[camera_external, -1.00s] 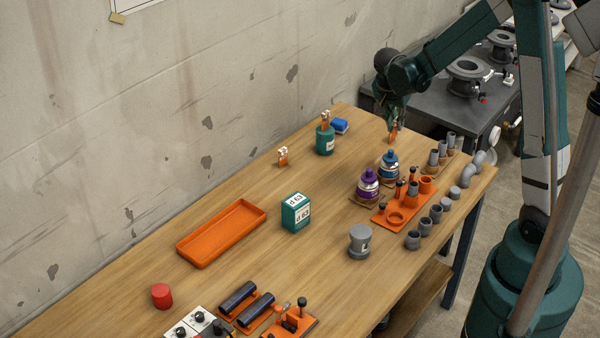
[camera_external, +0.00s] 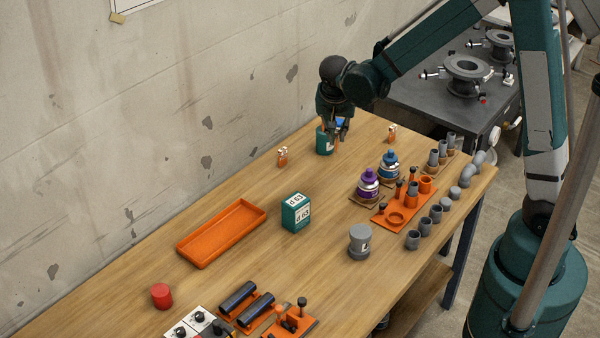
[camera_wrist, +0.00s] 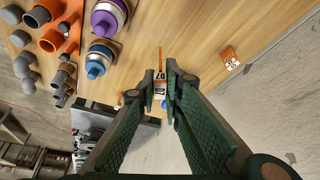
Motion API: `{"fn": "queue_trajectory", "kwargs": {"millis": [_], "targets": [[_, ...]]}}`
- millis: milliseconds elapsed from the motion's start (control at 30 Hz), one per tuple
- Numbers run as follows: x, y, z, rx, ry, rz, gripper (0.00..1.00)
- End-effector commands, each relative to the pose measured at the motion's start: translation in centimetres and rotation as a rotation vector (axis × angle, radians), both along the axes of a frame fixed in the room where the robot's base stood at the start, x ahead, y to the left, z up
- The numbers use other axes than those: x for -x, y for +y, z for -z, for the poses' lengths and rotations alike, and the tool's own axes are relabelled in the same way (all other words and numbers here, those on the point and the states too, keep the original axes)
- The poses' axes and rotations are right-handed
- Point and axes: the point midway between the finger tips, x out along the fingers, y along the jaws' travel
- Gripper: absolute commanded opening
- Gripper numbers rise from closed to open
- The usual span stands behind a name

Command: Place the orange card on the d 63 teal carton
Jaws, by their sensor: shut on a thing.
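The teal carton (camera_external: 296,214) marked d 63 stands upright mid-table, with no card visible on it. Other small orange cards with white tops stand on the table: one near the wall (camera_external: 283,156), also in the wrist view (camera_wrist: 229,58), and one to the right of my gripper (camera_external: 392,134).
A purple bottle (camera_external: 368,186) and blue bottle (camera_external: 389,167) stand to the right. An orange tray (camera_external: 222,232) lies left of the carton, and a grey canister (camera_external: 360,243) stands at its right. The table around the carton is clear.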

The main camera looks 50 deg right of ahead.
Motion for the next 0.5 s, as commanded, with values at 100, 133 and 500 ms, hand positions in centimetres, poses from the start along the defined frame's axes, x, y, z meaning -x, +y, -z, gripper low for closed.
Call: {"fn": "queue_trajectory", "kwargs": {"millis": [100, 133, 500], "targets": [[-0.3, 3.2, -0.7, 0.0, 0.0, -0.048, 0.03], [-0.4, 3.9, -0.9, 0.0, 0.0, -0.06, 0.03], [-0.4, 13.0, -2.6, 0.0, 0.0, -0.199, 0.03]]}}
